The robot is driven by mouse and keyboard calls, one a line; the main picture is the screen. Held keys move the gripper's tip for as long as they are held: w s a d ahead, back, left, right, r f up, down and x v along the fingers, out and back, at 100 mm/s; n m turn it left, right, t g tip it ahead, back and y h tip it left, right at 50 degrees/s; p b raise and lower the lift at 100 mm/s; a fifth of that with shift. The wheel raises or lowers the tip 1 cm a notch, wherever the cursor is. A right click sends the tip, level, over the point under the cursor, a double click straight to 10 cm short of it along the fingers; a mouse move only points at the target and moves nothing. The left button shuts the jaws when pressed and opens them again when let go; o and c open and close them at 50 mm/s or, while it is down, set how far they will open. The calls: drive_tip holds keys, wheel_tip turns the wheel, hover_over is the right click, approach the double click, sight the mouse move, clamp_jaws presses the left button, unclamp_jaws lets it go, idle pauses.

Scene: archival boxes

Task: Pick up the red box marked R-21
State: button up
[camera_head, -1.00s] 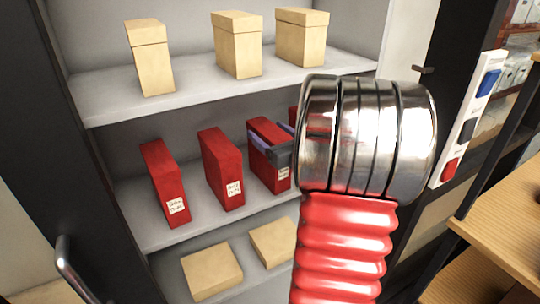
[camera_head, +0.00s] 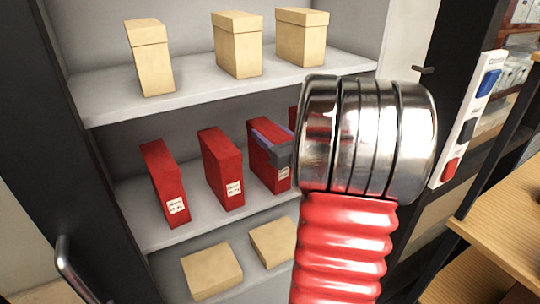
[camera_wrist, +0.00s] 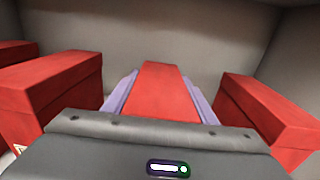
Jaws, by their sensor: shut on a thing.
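My gripper (camera_wrist: 155,90) is at the third red box from the left on the middle shelf. In the wrist view, its purple fingers lie along both sides of this red box (camera_wrist: 157,85), shut on it. In the head view, the same box (camera_head: 264,165) stands upright on the shelf, with my gripper (camera_head: 274,140) at its upper right. Its white label is partly visible but too small to read, so I cannot confirm R-21. My arm hides part of the shelf to the right.
Two red boxes (camera_head: 165,180) (camera_head: 220,165) stand to the left, and another (camera_head: 293,117) is mostly hidden behind my arm. In the wrist view, neighbours stand close on the left (camera_wrist: 50,85) and right (camera_wrist: 265,112). Tan boxes (camera_head: 238,50) stand above; flat ones (camera_head: 212,270) lie below.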

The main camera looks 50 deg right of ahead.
clamp_jaws()
drive_tip(key=shift+r, duration=0.1)
wheel_tip(320, 180, up, 10)
idle(0.6)
idle(0.5)
